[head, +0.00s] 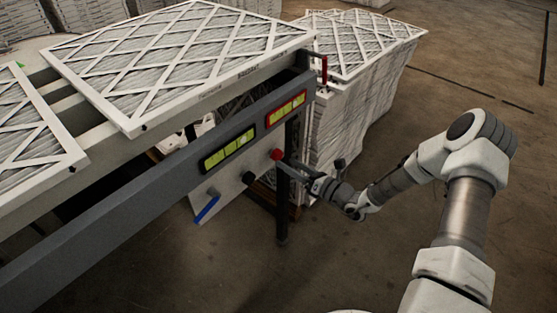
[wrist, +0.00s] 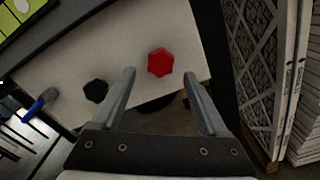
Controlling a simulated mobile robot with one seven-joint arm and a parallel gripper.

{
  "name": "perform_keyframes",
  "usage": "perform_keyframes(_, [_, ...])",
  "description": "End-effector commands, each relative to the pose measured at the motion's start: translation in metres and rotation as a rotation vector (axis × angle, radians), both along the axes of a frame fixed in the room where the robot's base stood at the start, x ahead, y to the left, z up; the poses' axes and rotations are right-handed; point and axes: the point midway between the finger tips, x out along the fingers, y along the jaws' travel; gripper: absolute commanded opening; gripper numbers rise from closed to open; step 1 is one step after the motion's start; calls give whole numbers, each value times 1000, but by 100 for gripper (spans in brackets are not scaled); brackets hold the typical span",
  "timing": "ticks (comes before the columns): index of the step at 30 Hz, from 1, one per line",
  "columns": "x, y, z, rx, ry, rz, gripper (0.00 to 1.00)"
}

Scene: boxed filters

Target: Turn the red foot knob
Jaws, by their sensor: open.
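The red knob (head: 277,154) sits on a pale panel under the conveyor's grey side rail. In the wrist view the red knob (wrist: 161,62) is lobed and lies beyond the fingertips, roughly centred between them. My gripper (head: 285,167) is at the panel, close to the knob in the head view. In the wrist view my gripper (wrist: 160,75) is open, with nothing between its fingers. A gap shows between each finger and the knob; the exact distance to it is hard to tell.
A black knob (wrist: 96,91) is left of the red one on the pale panel (head: 229,195). A blue lever (head: 207,209) is further left. Yellow-green displays (head: 229,150) are above. Stacked filters (head: 350,110) stand close behind on the right. Framed filters (head: 180,55) lie on the conveyor.

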Motion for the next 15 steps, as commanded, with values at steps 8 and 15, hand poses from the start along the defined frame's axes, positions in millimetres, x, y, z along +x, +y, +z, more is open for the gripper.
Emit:
perform_keyframes(8, [25,33,-1,-1,-2,1,77])
perform_keyframes(15, [31,39,0,0,0,0,77])
